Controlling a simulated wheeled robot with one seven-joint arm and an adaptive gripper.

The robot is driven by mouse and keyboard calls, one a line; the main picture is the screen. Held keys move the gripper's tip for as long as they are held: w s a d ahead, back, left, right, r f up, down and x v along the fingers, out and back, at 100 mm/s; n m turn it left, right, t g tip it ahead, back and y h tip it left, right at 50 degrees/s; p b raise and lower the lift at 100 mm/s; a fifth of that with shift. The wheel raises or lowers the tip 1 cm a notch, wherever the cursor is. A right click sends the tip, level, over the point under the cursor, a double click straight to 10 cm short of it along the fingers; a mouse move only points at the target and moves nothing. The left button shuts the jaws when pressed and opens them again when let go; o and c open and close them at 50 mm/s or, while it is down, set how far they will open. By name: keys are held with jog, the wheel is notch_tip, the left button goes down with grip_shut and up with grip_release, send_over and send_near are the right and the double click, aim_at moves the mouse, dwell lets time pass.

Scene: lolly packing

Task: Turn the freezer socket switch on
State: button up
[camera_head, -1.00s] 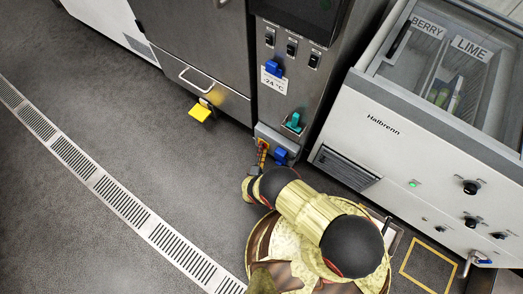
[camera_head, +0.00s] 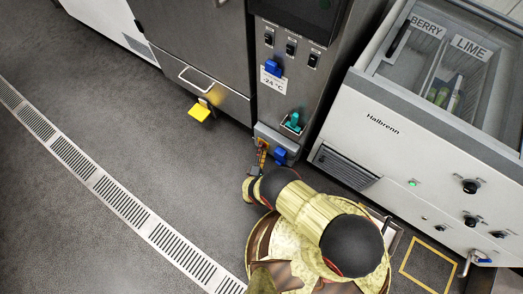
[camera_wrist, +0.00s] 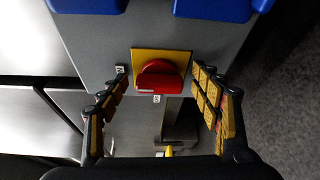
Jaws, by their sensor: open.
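The freezer socket switch is a red rotary knob (camera_wrist: 160,82) on a yellow square plate (camera_wrist: 147,57). It sits on a grey socket box (camera_wrist: 95,45), which also shows low on the steel cabinet in the head view (camera_head: 268,134). The knob's bar lies roughly across the wrist picture. Small labels sit left of and below the plate, too small to read surely. My gripper (camera_wrist: 160,74) is open, with one padded finger on each side of the knob and gaps showing between them. In the head view my gripper (camera_head: 261,155) is low beside the box, partly hidden by my arm.
Two blue parts (camera_wrist: 212,8) sit on the box near the knob; one blue part (camera_head: 280,156) shows in the head view. A teal part (camera_head: 292,121) is above the box. A yellow pedal (camera_head: 200,112) sticks out left. The white freezer (camera_head: 390,150) stands right. Floor at left is clear.

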jog(key=v, duration=1.2)
jog(key=shift+s+f, duration=0.1)
dwell(0.6)
